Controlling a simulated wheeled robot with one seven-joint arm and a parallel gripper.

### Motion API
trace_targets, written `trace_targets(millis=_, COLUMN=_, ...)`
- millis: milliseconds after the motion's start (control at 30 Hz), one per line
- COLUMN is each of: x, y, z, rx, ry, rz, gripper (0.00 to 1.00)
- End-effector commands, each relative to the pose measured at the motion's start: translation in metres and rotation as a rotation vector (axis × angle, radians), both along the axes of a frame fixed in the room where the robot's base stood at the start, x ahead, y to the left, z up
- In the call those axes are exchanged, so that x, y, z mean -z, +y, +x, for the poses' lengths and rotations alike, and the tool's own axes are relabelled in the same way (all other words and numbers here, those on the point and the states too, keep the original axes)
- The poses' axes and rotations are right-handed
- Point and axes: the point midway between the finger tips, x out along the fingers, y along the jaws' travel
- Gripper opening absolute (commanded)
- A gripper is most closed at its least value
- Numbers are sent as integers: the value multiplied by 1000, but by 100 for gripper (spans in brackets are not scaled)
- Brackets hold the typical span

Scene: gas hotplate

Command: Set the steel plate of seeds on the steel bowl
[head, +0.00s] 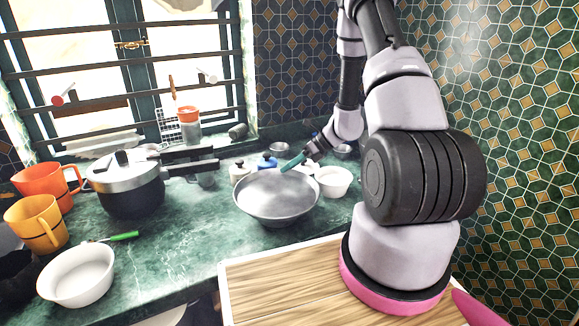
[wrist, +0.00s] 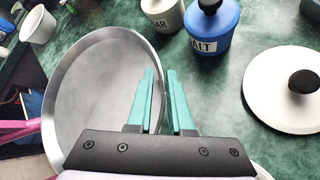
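A wide, round steel vessel (head: 277,198) stands on the counter in the head view. It also fills the left of the wrist view (wrist: 105,95), with a grey inside and a bright rim. I cannot tell whether it is the bowl alone or a plate resting on a bowl, and I cannot make out seeds. My gripper (head: 288,165) is at its back rim. In the wrist view, my gripper's teal fingers (wrist: 160,72) are a small gap apart at the right rim. Nothing is clearly clamped between them; contact with the rim is unclear.
Salt (wrist: 212,28) and sugar (wrist: 163,12) jars stand just beyond the fingers. A white lid (wrist: 270,105) with a black knob lies right. A white bowl (head: 333,181), a pressure cooker (head: 127,185) and mugs (head: 38,222) occupy the counter.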

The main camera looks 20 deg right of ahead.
Motion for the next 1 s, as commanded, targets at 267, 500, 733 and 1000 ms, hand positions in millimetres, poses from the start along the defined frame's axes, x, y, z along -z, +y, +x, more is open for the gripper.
trace_targets(millis=267, x=0, y=0, z=0, rx=-1, ry=-1, rz=0, gripper=39)
trace_targets(millis=500, x=-10, y=-12, z=-3, rx=2, ry=-3, rz=-3, gripper=39)
trace_targets(millis=733, x=-41, y=-45, z=-15, rx=3, ry=-4, rz=-3, gripper=39)
trace_targets(millis=1000, x=-66, y=-74, z=-25, rx=1, ry=-3, rz=0, gripper=39)
